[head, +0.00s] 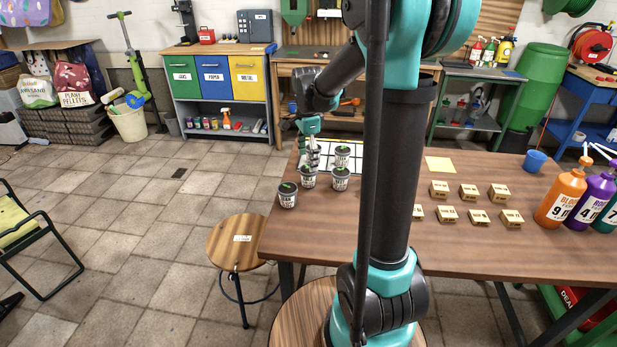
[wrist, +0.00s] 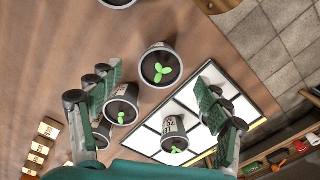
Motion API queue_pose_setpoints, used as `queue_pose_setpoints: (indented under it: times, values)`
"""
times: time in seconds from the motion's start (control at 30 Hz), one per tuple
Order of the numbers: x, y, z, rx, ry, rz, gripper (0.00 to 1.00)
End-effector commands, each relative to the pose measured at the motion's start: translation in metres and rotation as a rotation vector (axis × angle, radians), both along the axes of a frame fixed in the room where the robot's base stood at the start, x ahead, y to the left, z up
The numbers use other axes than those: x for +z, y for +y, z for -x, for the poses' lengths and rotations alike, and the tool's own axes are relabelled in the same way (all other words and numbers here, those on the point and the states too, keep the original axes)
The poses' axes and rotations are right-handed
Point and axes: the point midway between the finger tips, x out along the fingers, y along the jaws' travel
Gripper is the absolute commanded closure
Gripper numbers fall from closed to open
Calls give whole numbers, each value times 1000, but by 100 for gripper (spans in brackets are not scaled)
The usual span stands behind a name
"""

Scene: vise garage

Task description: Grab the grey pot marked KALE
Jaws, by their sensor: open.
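Several small grey pots with dark soil and green sprouts stand at the left end of the brown table. In the head view there is a front-left pot (head: 287,196), one under my gripper (head: 308,179), one to its right (head: 340,180) and one behind (head: 342,157). Their labels are too small to read, so I cannot tell which is KALE. My gripper (head: 312,152) is open above them. In the wrist view its fingers (wrist: 158,92) are apart and empty; a pot (wrist: 122,104) shows beside the left finger, another pot (wrist: 174,135) near the right finger, and a sprouted pot (wrist: 160,66) beyond.
A white gridded sheet (head: 320,153) lies under the rear pot. Several small labelled wooden blocks (head: 468,192) sit at the table's middle right, with a blue cup (head: 535,160) and large bottles (head: 561,196) farther right. A round stool (head: 237,242) stands left of the table.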

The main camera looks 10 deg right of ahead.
Motion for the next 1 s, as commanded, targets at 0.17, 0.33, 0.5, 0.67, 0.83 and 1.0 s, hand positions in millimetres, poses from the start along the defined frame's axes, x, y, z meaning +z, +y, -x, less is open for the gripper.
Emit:
queue_pose_setpoints:
  times: [0.17, 0.33, 0.5, 0.67, 0.83, 1.0]
  values:
    - [-10, 0, -1, 0, 0, 0, 23]
    - [-34, -2, -3, 0, 0, 0, 23]
    - [-52, -2, -3, 0, 0, 0, 23]
    - [-56, -2, -3, 0, 0, 0, 23]
    - [-56, -2, -3, 0, 0, 0, 28]
    - [-55, -2, -3, 0, 0, 0, 49]
